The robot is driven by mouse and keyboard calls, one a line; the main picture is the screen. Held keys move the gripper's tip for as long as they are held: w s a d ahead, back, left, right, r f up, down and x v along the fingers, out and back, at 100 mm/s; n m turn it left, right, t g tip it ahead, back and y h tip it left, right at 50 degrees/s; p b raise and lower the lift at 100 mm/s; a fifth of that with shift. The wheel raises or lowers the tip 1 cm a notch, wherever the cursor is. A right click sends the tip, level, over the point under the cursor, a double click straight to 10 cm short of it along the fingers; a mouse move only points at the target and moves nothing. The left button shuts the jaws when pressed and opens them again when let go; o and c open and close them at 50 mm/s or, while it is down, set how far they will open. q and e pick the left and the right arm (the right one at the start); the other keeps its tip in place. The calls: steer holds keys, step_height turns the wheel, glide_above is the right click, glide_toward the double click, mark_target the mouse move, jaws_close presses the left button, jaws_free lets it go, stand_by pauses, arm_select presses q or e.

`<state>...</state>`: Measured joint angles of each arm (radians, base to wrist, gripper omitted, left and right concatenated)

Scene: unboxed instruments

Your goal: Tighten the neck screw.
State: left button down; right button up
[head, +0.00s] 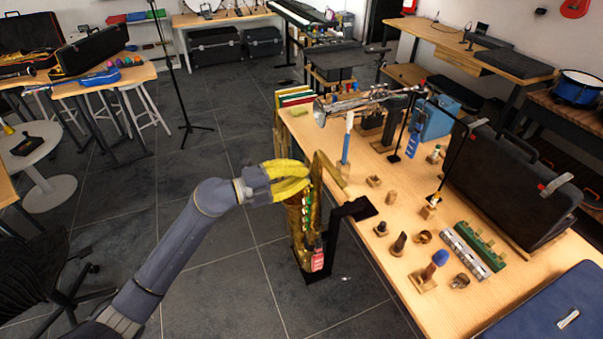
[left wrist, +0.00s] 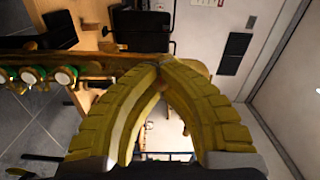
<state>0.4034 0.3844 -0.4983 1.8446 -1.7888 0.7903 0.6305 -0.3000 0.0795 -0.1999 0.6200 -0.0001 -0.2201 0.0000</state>
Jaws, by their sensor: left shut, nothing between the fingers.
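A gold saxophone (head: 303,222) stands upright on a black stand beside the table's left edge, with a pink tag on its lower part. Its curved neck (head: 328,172) rises at the top and bends over toward the table. My left gripper (head: 308,178), with yellow fingers, is at the top of the saxophone's body where the neck begins. In the left wrist view its fingertips (left wrist: 160,68) meet, with nothing seen between them, close against the gold tube (left wrist: 100,62). The neck screw cannot be made out; the fingers may cover it. My right gripper is not in view.
The wooden table (head: 345,215) right of the saxophone holds a trumpet (head: 365,100), a blue cleaning tool (head: 346,140), several small mouthpieces and an open black case (head: 515,185). A black bracket (head: 350,210) juts close to the saxophone.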

arm_select(q)
steer(key=shift+r+m, duration=0.1)
steer(key=shift+m, duration=8.1)
steer(key=c, duration=1.3)
jaws_free()
steer(key=v, duration=1.2)
